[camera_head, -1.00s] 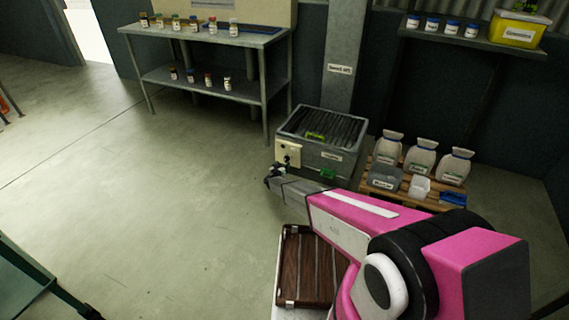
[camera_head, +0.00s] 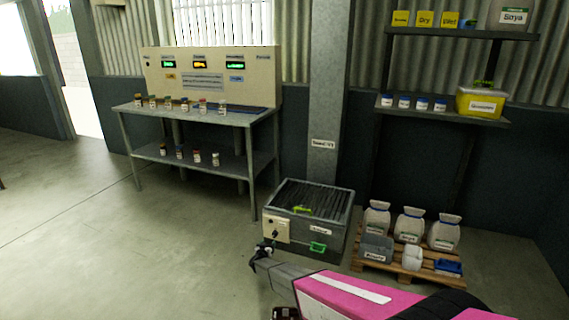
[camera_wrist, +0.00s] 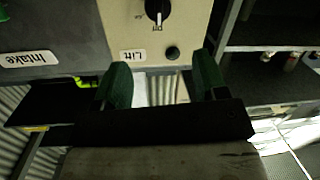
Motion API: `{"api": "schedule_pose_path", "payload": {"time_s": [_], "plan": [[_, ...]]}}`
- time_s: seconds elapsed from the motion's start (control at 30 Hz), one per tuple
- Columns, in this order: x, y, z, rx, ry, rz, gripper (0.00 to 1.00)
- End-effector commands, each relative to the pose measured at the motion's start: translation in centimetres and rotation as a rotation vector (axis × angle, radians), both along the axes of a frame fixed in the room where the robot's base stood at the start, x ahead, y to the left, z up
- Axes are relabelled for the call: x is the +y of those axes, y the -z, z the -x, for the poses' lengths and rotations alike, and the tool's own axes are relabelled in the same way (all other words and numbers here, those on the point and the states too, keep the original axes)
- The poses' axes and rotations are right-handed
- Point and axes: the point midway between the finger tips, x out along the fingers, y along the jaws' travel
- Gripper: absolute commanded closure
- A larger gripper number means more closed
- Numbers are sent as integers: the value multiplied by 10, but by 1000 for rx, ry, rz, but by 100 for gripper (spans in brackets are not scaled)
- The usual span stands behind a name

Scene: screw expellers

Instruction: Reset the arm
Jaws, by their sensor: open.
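My gripper (camera_head: 264,250) is at the end of my pink and grey arm, close to the front of a grey metal machine (camera_head: 337,240) with a slatted top. In the wrist view my gripper (camera_wrist: 163,85) is open, with two green fingers apart and nothing seen between them. Beyond the fingers is the machine's cream control panel (camera_wrist: 150,22), with a black knob (camera_wrist: 157,10), a label reading "Lift" and a dark button (camera_wrist: 172,53). Whether the fingers touch the panel cannot be told. A label reading "Intake" (camera_wrist: 28,59) is to the left.
A metal table (camera_head: 235,118) with small jars stands at the back left, below a display board (camera_head: 255,75). A pallet (camera_head: 435,275) with white sacks and containers is to the right. A shelf (camera_head: 440,112) holds a yellow bin. The floor at left is clear.

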Motion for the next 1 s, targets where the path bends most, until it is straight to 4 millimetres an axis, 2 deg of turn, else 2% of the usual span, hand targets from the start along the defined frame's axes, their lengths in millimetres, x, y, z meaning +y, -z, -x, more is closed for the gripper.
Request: {"api": "schedule_pose_path", "payload": {"time_s": [0.03, 0.27, 0.37, 0.47, 0.67, 0.8, 1.0], "plan": [[-7, -18, 4, 9, -25, -18, 34], [-39, -103, 21, 139, -230, -131, 34], [-59, -141, 40, 233, -317, -179, 34], [-82, -178, 67, 349, -387, -219, 34], [-137, -240, 143, 624, -449, -274, 34], [-183, -279, 210, 834, -424, -295, 34], [-248, -327, 310, 1112, -301, -310, 34]]}}
